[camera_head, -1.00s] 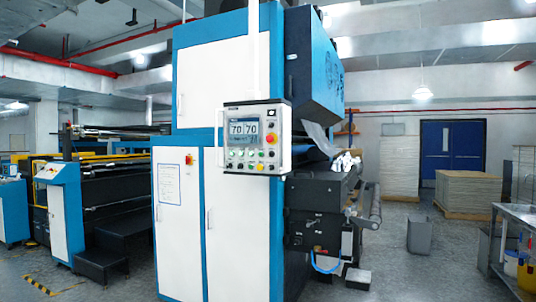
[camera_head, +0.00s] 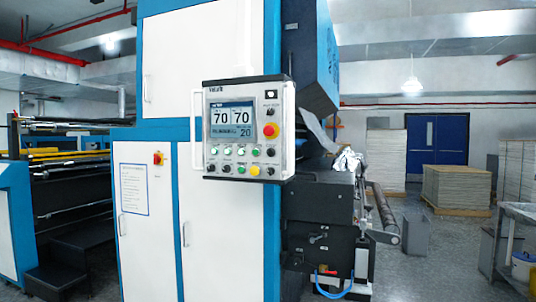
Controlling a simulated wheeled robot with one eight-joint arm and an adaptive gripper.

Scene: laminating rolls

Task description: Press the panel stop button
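The control panel (camera_head: 284,120) hangs on the front of the blue and white machine (camera_head: 158,236). It has a screen (camera_head: 231,120) reading 70 and 70, with 20 below. Rows of small green, white and dark buttons lie under the screen, with a yellow button (camera_head: 255,170) in the bottom row. The labels are too small to read. My gripper is not in view.
A dark roller unit (camera_head: 328,225) juts out right of the panel. A metal table (camera_head: 518,213) stands at the right edge, and pallet stacks (camera_head: 455,186) are further back. Black steps (camera_head: 65,262) are at lower left. Grey floor (camera_head: 425,270) is open at right.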

